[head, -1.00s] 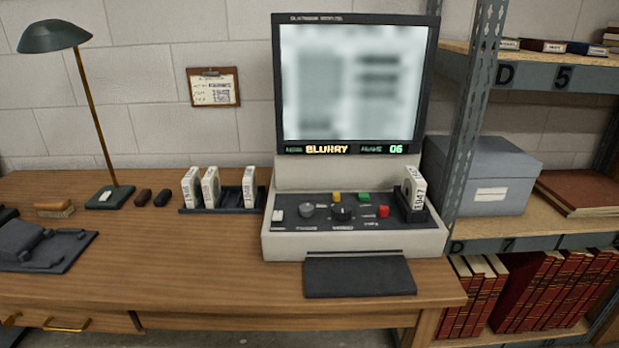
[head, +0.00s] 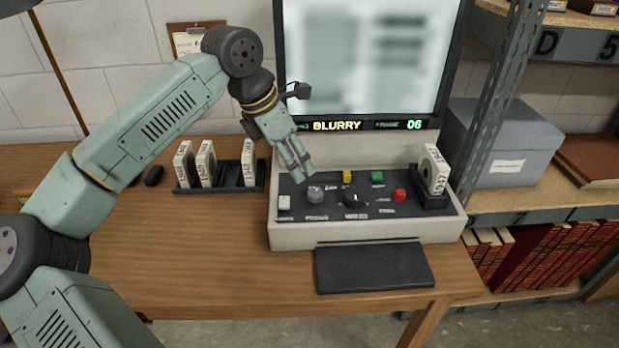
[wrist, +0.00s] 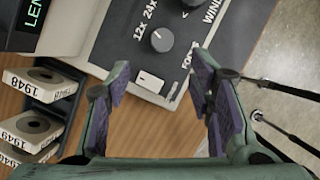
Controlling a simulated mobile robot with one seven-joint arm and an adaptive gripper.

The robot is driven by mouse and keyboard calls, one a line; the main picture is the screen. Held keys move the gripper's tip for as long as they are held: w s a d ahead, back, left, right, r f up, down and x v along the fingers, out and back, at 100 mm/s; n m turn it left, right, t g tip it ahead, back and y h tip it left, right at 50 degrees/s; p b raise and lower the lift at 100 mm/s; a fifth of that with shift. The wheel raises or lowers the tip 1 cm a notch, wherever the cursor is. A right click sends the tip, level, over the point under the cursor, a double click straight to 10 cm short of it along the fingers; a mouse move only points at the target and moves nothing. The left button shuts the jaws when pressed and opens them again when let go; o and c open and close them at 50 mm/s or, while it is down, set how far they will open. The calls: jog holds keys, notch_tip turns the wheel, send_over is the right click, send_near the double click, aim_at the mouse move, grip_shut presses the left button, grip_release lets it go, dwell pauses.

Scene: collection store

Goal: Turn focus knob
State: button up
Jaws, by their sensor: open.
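The microfilm reader has a dark control panel (head: 335,208). A round grey knob (head: 315,195) with a pointer mark sits at its left; it also shows in the wrist view (wrist: 162,40). A label reading FOCUS lies in front of it, partly hidden by my gripper. A black knob (head: 353,201) is to its right. The lit screen (head: 365,55) shows blurred pages, with BLURRY and 06 on the strip below. My gripper (head: 302,172) is open and empty above the panel's left part. In the wrist view its fingers (wrist: 160,70) are apart, short of the grey knob, with nothing between them.
A white switch (head: 284,202) is left of the grey knob. Yellow (head: 347,176), green (head: 377,177) and red (head: 399,195) buttons are nearby. A rack (head: 228,175) with boxed reels stands left of the reader. A reel box (head: 433,168) stands at the panel's right.

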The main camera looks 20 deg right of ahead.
aim_at(314, 193)
jog(key=p+x, duration=0.2)
jog(key=x, duration=0.8)
jog(key=shift+s+d+f+p, duration=0.15)
jog(key=shift+d+p, duration=0.1)
jog(key=shift+p, duration=0.15)
jog(key=c, duration=1.2)
jog(key=shift+o, duration=0.2)
